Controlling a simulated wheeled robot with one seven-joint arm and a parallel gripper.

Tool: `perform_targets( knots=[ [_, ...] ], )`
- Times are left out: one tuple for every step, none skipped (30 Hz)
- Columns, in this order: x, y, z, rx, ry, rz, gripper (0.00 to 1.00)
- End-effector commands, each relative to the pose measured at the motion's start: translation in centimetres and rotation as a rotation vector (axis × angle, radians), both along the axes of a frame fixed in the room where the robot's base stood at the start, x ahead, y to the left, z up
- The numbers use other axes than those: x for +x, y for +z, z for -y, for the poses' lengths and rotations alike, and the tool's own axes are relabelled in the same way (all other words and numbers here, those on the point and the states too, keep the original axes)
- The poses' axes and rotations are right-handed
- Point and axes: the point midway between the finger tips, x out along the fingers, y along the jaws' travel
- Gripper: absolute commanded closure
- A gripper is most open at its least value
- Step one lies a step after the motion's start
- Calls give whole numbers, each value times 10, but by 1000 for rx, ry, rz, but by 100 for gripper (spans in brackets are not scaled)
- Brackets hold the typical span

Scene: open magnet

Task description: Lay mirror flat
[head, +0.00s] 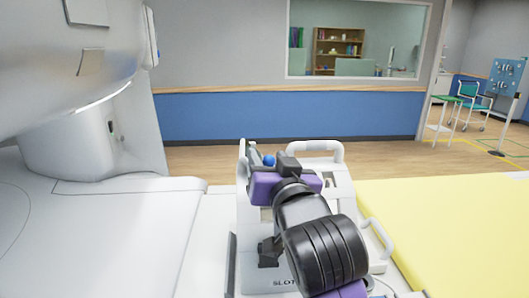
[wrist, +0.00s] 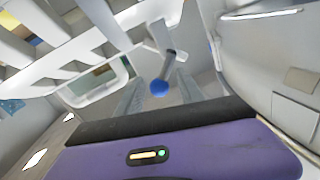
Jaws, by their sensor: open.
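A blue ball knob (head: 268,160) shows just beyond my gripper (head: 264,168) in the head view. In the wrist view the knob (wrist: 159,88) sits at the end of a grey rod (wrist: 169,65), between the two pale fingers of my gripper (wrist: 160,84). The fingers are apart, and I see no contact with the knob. The knob is beside a thin upright part (head: 243,163) of the white frame. I cannot tell for sure which surface is the mirror or how it is tilted; my gripper and arm hide much of the area.
The white frame (head: 252,235) has a raised loop handle (head: 318,147) at its far end. A yellow-topped bed (head: 450,225) lies to the right. The large white magnet (head: 65,75) and a pale table surface (head: 90,240) fill the left. Wooden floor lies beyond.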

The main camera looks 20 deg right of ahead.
Motion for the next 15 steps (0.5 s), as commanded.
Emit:
perform_targets(
  knots=[
    [7,1,1,-1,0,-1,55],
    [10,1,1,-1,0,-1,55],
    [14,1,2,0,0,-1,55],
    [17,1,2,0,1,0,55],
    [19,1,2,0,1,1,55],
    [21,1,3,0,1,1,55],
    [23,0,3,0,1,0,55],
    [24,0,3,0,1,0,55],
    [24,0,3,0,1,0,55],
    [25,0,3,0,1,0,55],
    [25,0,3,0,1,0,55],
    [25,0,3,0,1,0,55],
    [25,0,3,0,1,0,55],
    [25,0,3,0,1,0,55],
    [25,0,3,0,1,0,55]
  ],
)
